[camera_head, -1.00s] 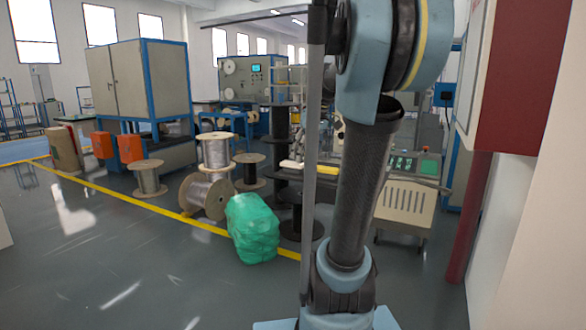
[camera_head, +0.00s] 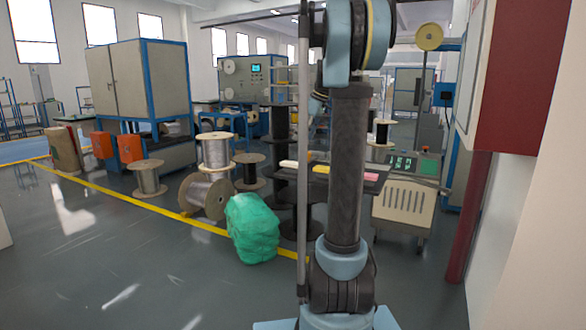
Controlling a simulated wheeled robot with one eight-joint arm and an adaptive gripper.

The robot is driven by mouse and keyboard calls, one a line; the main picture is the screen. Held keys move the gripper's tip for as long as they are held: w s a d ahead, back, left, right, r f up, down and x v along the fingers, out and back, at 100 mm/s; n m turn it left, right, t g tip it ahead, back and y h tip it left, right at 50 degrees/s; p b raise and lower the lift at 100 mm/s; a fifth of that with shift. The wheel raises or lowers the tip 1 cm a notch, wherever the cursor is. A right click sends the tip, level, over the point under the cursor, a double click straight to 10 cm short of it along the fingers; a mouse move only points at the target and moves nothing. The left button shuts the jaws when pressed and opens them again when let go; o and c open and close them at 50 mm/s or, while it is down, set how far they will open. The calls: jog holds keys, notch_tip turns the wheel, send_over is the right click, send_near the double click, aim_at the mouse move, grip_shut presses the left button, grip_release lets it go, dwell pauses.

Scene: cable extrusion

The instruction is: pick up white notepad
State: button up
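A small pale, off-white flat item (camera_head: 289,165) lies at the level of a dark tabletop, just left of my arm's upright link. It may be the white notepad, but it is too small to be sure. A yellow item (camera_head: 321,169) and a pink item (camera_head: 370,177) lie to its right on the dark surface (camera_head: 378,187). My arm covers part of that surface. My gripper does not show; the far part of my arm is behind its own links and the thin pole.
A green wrapped bundle (camera_head: 253,228) stands on the floor left of my arm. Wooden cable spools (camera_head: 207,196) stand behind it. A beige control cabinet (camera_head: 403,212) is at right, near a dark red post (camera_head: 471,215). The floor at front left is clear.

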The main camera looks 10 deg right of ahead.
aim_at(294, 163)
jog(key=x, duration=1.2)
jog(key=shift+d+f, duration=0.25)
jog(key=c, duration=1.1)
